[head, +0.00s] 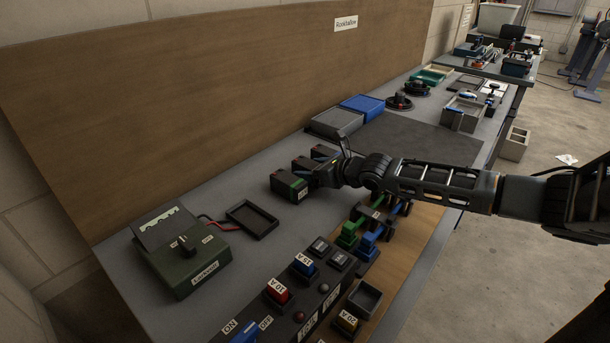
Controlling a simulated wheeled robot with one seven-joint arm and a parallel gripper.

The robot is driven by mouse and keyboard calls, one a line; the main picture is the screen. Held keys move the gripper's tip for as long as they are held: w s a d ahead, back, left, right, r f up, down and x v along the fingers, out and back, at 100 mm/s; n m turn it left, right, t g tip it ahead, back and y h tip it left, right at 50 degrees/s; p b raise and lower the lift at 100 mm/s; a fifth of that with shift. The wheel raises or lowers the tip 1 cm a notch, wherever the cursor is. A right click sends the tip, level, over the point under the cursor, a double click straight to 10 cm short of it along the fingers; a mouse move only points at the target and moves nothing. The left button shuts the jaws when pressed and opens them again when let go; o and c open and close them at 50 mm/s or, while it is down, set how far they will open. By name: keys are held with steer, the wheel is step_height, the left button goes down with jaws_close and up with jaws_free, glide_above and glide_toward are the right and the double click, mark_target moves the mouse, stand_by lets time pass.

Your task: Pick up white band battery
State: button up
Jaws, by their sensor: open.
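A row of dark box-shaped batteries stands on the grey bench in the middle of the head view. The nearest battery (286,186) has a green band and a small white label on its side. A second battery (304,164) is behind it, and a third battery (322,153) with a bluish mark is farther back. I cannot make out a white band on any of them with certainty. My gripper (326,174) is open at the right side of the row, close to the batteries. It hides part of them, and I cannot tell whether it touches one.
An empty black tray (252,220) and a green meter box (183,255) are to the left. A switch panel (305,300) and green and blue connectors (350,235) lie in front. Grey (334,122) and blue bins (363,107) stand behind. A wooden backboard (200,90) bounds the bench.

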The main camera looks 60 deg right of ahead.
steer(key=shift+w, duration=0.1)
jaws_close()
stand_by(0.7)
